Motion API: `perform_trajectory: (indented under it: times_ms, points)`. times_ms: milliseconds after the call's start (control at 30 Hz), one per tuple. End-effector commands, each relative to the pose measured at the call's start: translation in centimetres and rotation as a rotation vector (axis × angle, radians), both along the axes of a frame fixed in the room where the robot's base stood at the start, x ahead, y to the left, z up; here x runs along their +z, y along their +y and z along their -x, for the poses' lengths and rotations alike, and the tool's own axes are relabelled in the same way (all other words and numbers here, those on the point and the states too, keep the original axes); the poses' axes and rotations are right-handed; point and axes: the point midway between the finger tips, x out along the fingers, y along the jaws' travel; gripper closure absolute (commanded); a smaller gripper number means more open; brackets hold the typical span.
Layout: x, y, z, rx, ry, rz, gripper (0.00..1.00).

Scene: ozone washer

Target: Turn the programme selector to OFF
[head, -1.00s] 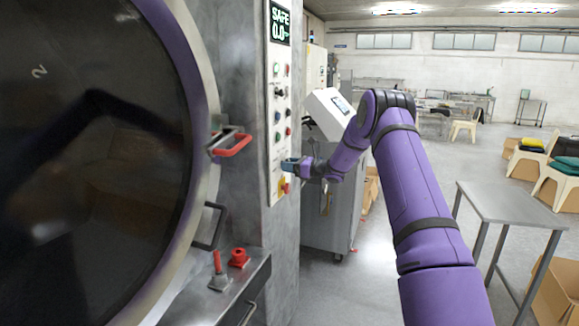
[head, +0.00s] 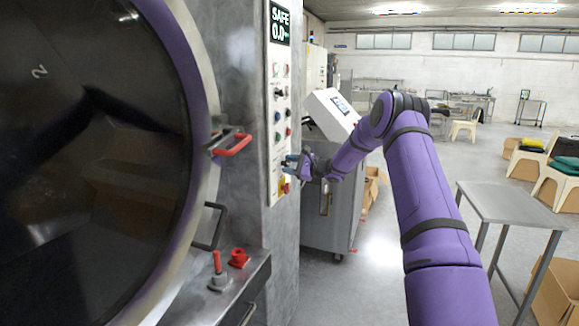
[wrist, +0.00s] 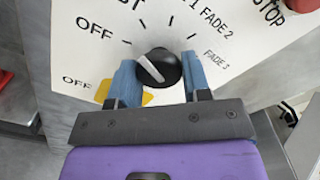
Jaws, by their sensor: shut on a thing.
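The programme selector (wrist: 158,66) is a round black knob with a white mark, on a pale panel in the wrist view. The blue fingers of my gripper (wrist: 158,76) are shut on it, one on each side. The mark slants across the knob's face; I cannot tell surely which label it points to. OFF (wrist: 94,29) is printed to the knob's upper left, with FADE 2 and FADE 3 to its upper right and right. In the head view my gripper (head: 290,161) is at the control panel (head: 279,110) and hides the knob.
A red and yellow switch (head: 283,186) sits just below my gripper. A red stop button (wrist: 302,4) is at the wrist view's top right. The large round door (head: 90,150) with a red handle (head: 234,146) stands left. A grey cabinet (head: 328,215) stands close right.

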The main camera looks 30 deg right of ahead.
Motion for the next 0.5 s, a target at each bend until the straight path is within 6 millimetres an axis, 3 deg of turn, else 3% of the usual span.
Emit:
perform_trajectory:
  times_ms: [500]
  points:
    - [-0.01, -0.10, 0.02, 0.000, -0.269, 0.347, 0.80]
